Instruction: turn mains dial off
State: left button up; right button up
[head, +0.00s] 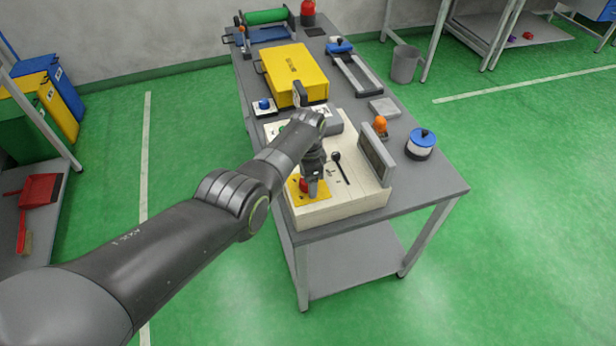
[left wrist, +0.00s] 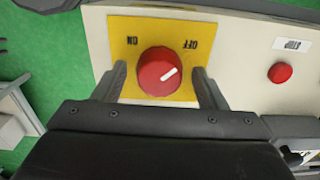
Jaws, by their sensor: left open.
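The red mains dial (left wrist: 158,72) sits on a yellow plate (left wrist: 130,28) marked ON and OFF, both upside down in the left wrist view. The dial's white mark slants toward the OFF side, at upper right. My left gripper (left wrist: 160,75) is open, with one finger on each side of the dial; whether they touch it I cannot tell. In the head view the gripper (head: 312,188) points down over the yellow plate (head: 320,196) and partly hides the red dial (head: 304,186). My right gripper is not in view.
The cream control panel (head: 350,205) carries a black lever (head: 341,168) and a red STOP button (left wrist: 280,73). A grey upright display (head: 376,158), an orange beacon (head: 380,125) and a blue-lidded tub (head: 421,143) stand to the right. A yellow case (head: 290,70) lies behind.

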pick_arm(q)
jog(key=shift+r, duration=0.1)
notch_tip(320, 180, up, 5)
jog(key=shift+r+p, duration=0.15)
jog(key=shift+p, duration=0.8)
notch_tip(320, 180, up, 12)
jog(key=b, duration=0.1)
jog(key=shift+b, duration=0.35)
